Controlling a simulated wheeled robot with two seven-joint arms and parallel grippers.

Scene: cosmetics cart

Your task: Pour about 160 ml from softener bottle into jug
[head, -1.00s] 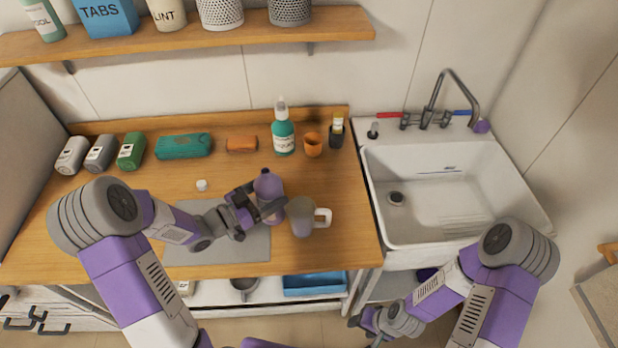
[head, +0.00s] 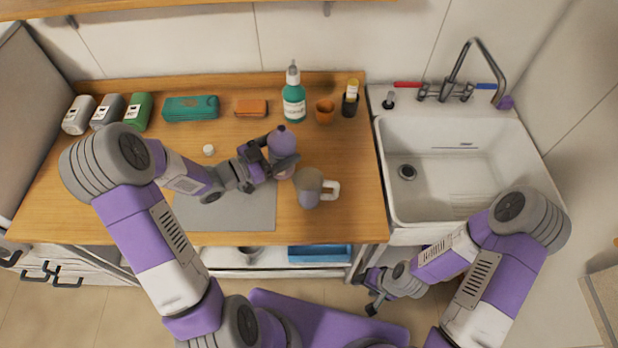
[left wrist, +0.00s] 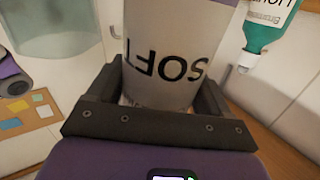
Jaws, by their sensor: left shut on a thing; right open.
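The softener bottle (head: 282,143) is purple with a pale body. It stands roughly upright in my left gripper (head: 272,167). Its label reads SOFT, upside down, in the left wrist view (left wrist: 170,62), where the jaws (left wrist: 165,95) are shut around it. The grey jug (head: 309,188), its pale handle to the right, stands on the worktop just right of and nearer than the bottle. A clear vessel, probably the jug, shows at the upper left of the wrist view (left wrist: 65,30). The liquid level cannot be seen. My right gripper (head: 370,290) is open, low before the counter, away from both.
A grey mat (head: 225,215) lies under my left arm. A small white cap-like piece (head: 208,150) lies behind it. The sink (head: 450,180) is at right.

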